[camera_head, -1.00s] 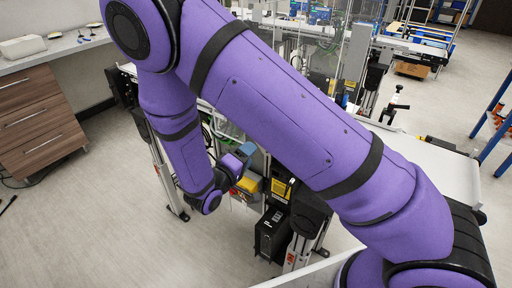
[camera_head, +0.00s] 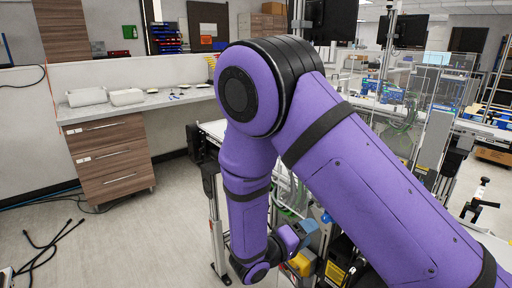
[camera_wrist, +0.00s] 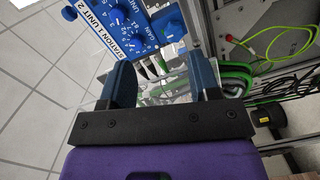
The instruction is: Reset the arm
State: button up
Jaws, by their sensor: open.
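My purple arm fills the middle and right of the head view and bends down at a large round joint. My gripper shows in the wrist view (camera_wrist: 162,85), with two dark blue fingers standing apart from a black bar. It is open, and nothing is held between the fingers. In the head view the gripper is not clearly visible behind the arm's lower end. Beyond the fingers in the wrist view is a blue control panel (camera_wrist: 128,28) marked "STATION 1 UNIT 2", with round knobs.
A brown drawer cabinet (camera_head: 112,160) under a grey counter (camera_head: 150,103) stands at the left. Black cables (camera_head: 48,246) lie on the floor. Clear panels and metal frames (camera_head: 432,110) stand at the right. Green cables (camera_wrist: 236,75) run beside the right finger. Floor between cabinet and arm is clear.

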jog(key=s+d+r+m+g+y, duration=0.2)
jog(key=s+d+r+g+y, duration=0.15)
jog(key=d+r+g, duration=0.35)
jog(key=s+d+r+m+g+y, duration=0.25)
jog(key=s+d+r, duration=0.3)
jog(key=r, duration=0.35)
jog(key=s+d+r+n+t+y, duration=0.1)
jog(key=s+d+r+t+y, duration=0.1)
jog(key=s+r+t+y, duration=0.3)
jog(key=shift+s+d+r+t+y, duration=0.15)
jog(key=shift+s+r+t+y, duration=0.2)
jog(key=shift+s+r+y, duration=2.7)
jog(key=shift+s+r+h, duration=1)
jog(key=shift+r+h, duration=0.05)
jog(key=shift+r, duration=0.05)
